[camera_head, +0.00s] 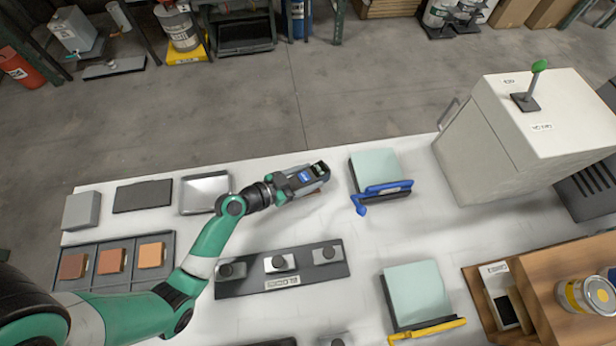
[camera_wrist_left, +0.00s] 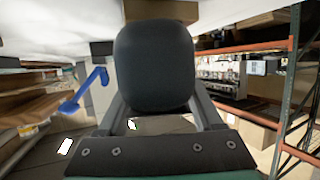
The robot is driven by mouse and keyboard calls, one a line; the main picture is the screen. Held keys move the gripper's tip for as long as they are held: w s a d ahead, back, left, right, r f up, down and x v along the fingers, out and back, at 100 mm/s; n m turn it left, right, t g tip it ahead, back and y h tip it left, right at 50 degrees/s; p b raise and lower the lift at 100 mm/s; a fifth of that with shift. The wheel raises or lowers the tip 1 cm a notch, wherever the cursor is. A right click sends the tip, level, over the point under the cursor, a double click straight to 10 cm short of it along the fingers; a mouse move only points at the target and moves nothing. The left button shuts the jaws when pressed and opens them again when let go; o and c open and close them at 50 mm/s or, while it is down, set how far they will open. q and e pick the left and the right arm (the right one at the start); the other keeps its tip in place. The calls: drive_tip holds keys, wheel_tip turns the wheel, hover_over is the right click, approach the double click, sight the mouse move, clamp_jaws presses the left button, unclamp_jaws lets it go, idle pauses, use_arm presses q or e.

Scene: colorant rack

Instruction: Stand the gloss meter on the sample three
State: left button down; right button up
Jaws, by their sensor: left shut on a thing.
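My left gripper (camera_head: 312,178) is above the white table, left of the blue-handled pad. In the left wrist view it is shut on a dark, rounded block (camera_wrist_left: 154,65), which I take to be the gloss meter. Its underside is hidden. Three brown to orange sample tiles lie in a grey tray at the left: a dark one (camera_head: 73,265), a middle one (camera_head: 112,260) and an orange one (camera_head: 151,255). I cannot read which is sample three. The held block is well to the right of these tiles. My right gripper is not in view.
A dark rack (camera_head: 300,283) with three grey knobbed pieces lies in front of my left gripper. A blue-handled pad (camera_head: 375,167) and a yellow-handled pad (camera_head: 417,293) lie to the right. A white cabinet (camera_head: 530,130) stands at the right. A shallow metal tray (camera_head: 205,192) lies behind my arm.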

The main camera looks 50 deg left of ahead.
use_arm(q)
drive_tip(key=shift+w+r, duration=0.1)
drive_tip(key=shift+r, duration=0.05)
drive_tip(key=shift+f, duration=0.25)
drive_tip(key=shift+c, duration=0.2)
unclamp_jaws()
drive_tip(key=shift+r, duration=0.1)
